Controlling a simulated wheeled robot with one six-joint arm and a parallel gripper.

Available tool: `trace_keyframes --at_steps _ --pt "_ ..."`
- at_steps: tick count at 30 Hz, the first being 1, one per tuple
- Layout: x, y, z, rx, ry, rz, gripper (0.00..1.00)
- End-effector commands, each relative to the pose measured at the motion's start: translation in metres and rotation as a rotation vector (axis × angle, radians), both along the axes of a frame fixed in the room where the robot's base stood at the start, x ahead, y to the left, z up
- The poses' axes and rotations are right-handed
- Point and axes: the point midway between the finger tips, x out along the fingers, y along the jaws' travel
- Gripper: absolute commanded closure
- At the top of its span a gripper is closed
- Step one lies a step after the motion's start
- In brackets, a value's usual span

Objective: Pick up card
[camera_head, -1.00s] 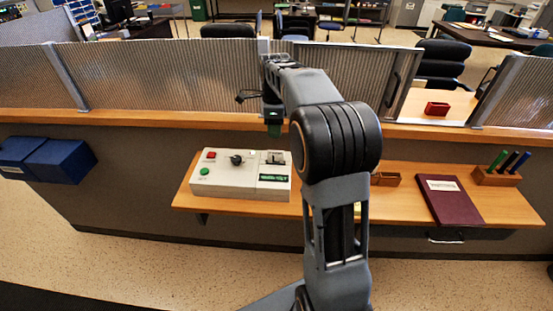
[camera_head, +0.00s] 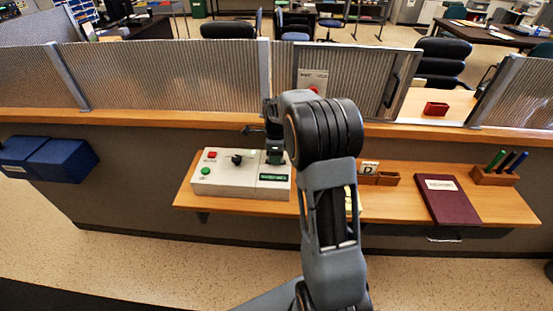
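My gripper (camera_head: 275,153) points down at the right part of a white control box (camera_head: 225,182) on the wooden shelf. It covers the spot where a small grey slot piece stood on the box top. I cannot tell whether its fingers are open or touch anything. A small white card marked with a dark letter (camera_head: 370,167) stands upright at a wooden holder (camera_head: 387,180), right of my arm. No other card shows clearly; one at the slot would be hidden by my gripper.
The box has a red button, a green button and a black knob. A maroon book (camera_head: 449,200) and a pen holder (camera_head: 494,176) are on the right of the shelf (camera_head: 400,207). A ribbed partition (camera_head: 170,75) rises behind. Blue boxes (camera_head: 60,160) hang at left.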

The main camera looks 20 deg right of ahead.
Motion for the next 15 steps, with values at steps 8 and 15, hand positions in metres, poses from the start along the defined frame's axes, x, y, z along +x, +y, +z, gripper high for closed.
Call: trace_keyframes --at_steps 8,15 --pt "-0.0002 0.0003 -0.0082 0.000 0.000 0.001 0.64" --pt "0.0000 0.0004 -0.0078 0.000 0.000 0.001 0.78"
